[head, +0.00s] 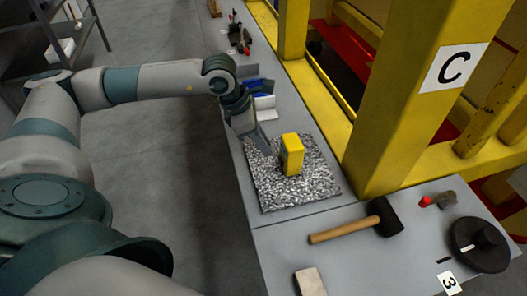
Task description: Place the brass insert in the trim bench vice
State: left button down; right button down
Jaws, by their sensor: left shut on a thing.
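The brass insert (292,153) appears as a yellow block standing upright on a speckled grey mat (290,198). My left arm reaches in from the left, and my left gripper (272,150) is at the block's left side, shut on it. The fingertips are small and partly hidden, so the exact grip is hard to see. A blue thing (259,86) with pale parts stands just behind the gripper, partly covered by it; I cannot tell whether it is the trim bench vice. My right gripper is not in view.
A black-headed mallet (384,216) lies on the grey bench in front of the mat. A round black object (479,244) and a small red-tipped tool (426,201) are at the right. A yellow pillar (395,115) marked C rises behind. Several small tools lie at the far end.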

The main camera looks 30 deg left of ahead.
pick_arm(q)
jog(key=shift+f+p, duration=0.3)
notch_tip(320, 180, down, 2)
jog(key=shift+p, duration=0.6)
jog(key=shift+f, duration=0.65)
jog(key=shift+f, duration=0.25)
jog(key=c, duration=1.7)
grip_release()
jog(key=shift+r, duration=0.1)
